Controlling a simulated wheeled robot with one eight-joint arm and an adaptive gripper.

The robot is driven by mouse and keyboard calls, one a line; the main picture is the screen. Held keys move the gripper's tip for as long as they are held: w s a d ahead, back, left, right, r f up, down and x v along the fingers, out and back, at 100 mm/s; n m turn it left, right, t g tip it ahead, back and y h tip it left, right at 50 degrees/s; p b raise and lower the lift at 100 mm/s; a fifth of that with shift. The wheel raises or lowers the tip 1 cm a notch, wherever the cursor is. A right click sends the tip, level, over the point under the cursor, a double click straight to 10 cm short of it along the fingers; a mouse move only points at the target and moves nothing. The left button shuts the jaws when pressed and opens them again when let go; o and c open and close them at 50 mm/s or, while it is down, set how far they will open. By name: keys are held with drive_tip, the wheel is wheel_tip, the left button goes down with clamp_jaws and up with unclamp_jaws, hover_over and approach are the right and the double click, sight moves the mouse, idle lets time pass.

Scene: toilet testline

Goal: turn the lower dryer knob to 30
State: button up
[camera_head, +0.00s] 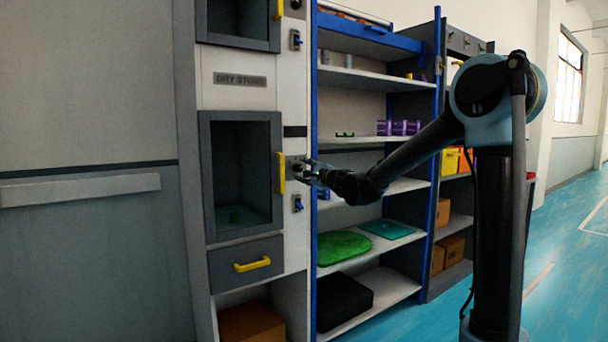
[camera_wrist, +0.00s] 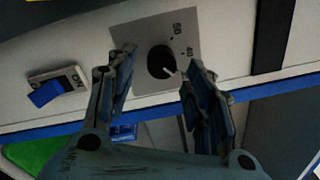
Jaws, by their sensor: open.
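The lower dryer knob (camera_wrist: 158,59) is round and black with a white pointer mark. It sits on a grey dial plate (camera_wrist: 151,92) on which 50 and 40 can be read. In the wrist view the pointer slants to the lower right, below the 40, toward the right finger. Any number there is hidden. My gripper (camera_wrist: 160,64) is open, with one finger on each side of the knob. Contact cannot be told. In the head view my gripper (camera_head: 313,174) is at the panel beside the lower dryer door (camera_head: 205,175), and partly covers the knob there.
A blue switch (camera_wrist: 48,92) marked ON sits left of the dial in the wrist view. The lower door's yellow handle (camera_head: 281,172) is just left of my gripper in the head view. Blue-framed shelves (camera_head: 365,78) stand close on the right.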

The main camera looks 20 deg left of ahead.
drive_tip(key=v, duration=1)
drive_tip(key=shift+s+d+f, duration=0.15)
drive_tip(key=shift+d, duration=0.2)
